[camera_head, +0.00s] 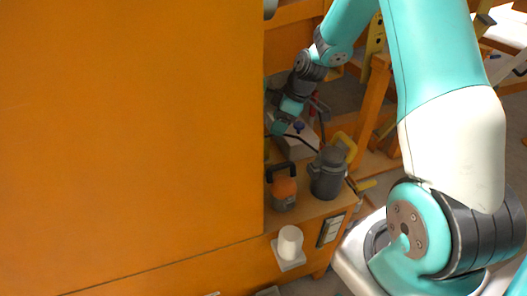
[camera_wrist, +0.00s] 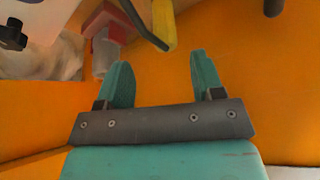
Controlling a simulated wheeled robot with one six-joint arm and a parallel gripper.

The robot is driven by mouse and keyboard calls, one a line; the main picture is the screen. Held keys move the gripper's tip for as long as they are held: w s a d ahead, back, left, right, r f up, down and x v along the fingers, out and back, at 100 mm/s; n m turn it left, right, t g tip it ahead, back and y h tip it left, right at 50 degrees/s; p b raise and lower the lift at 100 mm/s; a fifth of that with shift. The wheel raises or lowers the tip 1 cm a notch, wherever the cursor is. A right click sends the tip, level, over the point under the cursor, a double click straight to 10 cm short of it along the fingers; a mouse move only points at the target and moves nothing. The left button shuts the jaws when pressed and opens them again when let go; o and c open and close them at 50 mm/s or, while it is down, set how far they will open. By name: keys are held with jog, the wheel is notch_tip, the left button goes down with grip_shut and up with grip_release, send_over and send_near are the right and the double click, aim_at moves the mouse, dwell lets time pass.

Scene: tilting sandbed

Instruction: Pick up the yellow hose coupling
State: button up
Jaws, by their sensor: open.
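My gripper (camera_wrist: 160,72) is open in the wrist view, with two teal fingers apart and nothing between them. A yellow rod-like piece (camera_wrist: 164,24) shows beyond the fingertips, cut off by the top edge; I cannot tell whether it is the hose coupling. In the head view my gripper (camera_head: 280,127) is small and partly hidden, close to the edge of the large orange panel, above a grey box on a shelf. A yellow curved piece (camera_head: 346,143) shows at the dark grey can, and another yellow piece (camera_head: 367,184) lies lower right; neither is clearly a coupling.
The large orange panel (camera_head: 130,130) hides the left of the shelf. An orange-and-grey container (camera_head: 284,190) and a dark grey can (camera_head: 327,175) stand below my gripper. A white cup-like fixture (camera_head: 289,243) projects from the front. A red-and-grey object (camera_wrist: 105,45) is near my left finger.

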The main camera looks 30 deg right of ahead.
aim_at(267, 137)
jog(key=x, duration=0.5)
jog(key=a+x, duration=0.1)
jog(key=x, duration=0.1)
jog(key=shift+w, duration=0.1)
jog(key=shift+w+a+f, duration=0.15)
jog(key=shift+a+f, duration=0.05)
jog(key=shift+f, duration=0.4)
jog(key=c, duration=1.1)
jog(key=shift+r, duration=0.1)
